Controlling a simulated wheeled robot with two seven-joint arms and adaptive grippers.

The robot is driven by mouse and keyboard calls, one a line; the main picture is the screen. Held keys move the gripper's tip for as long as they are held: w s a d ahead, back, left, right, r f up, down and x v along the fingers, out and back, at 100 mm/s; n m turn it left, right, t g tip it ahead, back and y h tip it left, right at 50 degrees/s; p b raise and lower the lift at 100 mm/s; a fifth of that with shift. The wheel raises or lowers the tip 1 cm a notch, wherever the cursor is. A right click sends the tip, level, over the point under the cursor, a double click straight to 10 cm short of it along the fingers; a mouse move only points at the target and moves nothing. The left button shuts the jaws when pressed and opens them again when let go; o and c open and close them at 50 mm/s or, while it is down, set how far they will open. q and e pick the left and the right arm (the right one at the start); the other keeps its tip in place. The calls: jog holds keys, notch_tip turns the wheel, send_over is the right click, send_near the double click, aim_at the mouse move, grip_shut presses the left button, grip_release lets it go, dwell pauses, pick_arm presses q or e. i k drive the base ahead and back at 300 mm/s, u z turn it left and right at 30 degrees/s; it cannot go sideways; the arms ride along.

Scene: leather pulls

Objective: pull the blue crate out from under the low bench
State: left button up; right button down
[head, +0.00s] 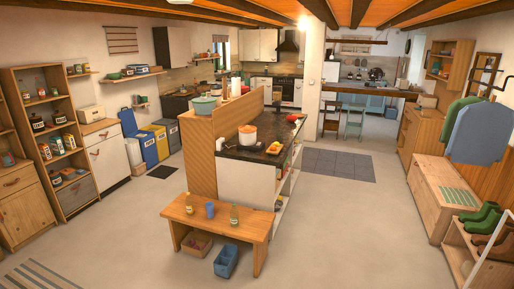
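The blue crate (226,264) stands on the floor under the right half of the low wooden bench (252,229). Its near end seems to stick out a little past the bench's front edge, and its back part is hidden under the bench top. A leather pull cannot be made out on it at this size. A brown crate (196,251) with something purplish inside stands to its left, under the same bench. Neither of my grippers is in view.
The bench stands against the kitchen island (246,186). The floor in front and to the right is clear. A striped rug (38,276) lies at the lower left.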

aim_at(226, 261)
jog(key=z, duration=0.2)
jog(key=i, duration=1.7)
jog(key=u, duration=1)
jog(key=i, duration=1.3)
jog(key=u, duration=0.8)
